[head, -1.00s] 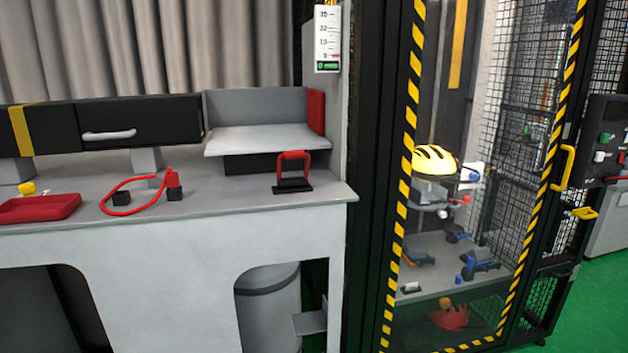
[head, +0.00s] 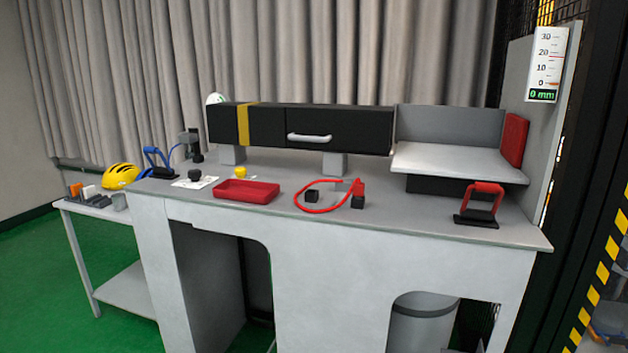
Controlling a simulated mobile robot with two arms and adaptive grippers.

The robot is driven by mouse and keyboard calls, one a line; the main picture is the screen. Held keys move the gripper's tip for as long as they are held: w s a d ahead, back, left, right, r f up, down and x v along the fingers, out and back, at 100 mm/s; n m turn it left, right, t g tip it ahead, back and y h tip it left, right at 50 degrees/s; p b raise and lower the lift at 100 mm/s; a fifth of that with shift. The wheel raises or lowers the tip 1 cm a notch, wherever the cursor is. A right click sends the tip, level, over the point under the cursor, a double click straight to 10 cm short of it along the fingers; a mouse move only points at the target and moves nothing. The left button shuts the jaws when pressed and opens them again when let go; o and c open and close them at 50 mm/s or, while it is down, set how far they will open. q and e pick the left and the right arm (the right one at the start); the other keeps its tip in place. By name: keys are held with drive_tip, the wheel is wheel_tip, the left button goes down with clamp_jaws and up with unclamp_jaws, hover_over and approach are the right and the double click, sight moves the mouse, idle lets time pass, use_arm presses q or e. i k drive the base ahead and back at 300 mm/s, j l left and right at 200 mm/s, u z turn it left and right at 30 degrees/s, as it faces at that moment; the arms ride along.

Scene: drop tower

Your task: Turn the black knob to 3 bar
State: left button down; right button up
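A small black knob (head: 194,174) sits by a white plate or label (head: 195,183) on the left part of the grey bench (head: 350,225). Any pressure markings on it are too small to read. A dark upright device (head: 192,141) with a blue hose stands behind it; I cannot tell its details. A yellow knob (head: 240,172) is to the right of the black knob. Neither of my grippers is in view.
A red tray (head: 247,191), a red cable (head: 324,208) and a red-handled black clamp (head: 480,204) are on the bench. A black drawer unit (head: 345,130) is at the back. Green floor is clear at left.

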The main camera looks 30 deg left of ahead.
sight(195, 175)
drive_tip(key=u, duration=1.7)
drive_tip(key=i+j, duration=0.05)
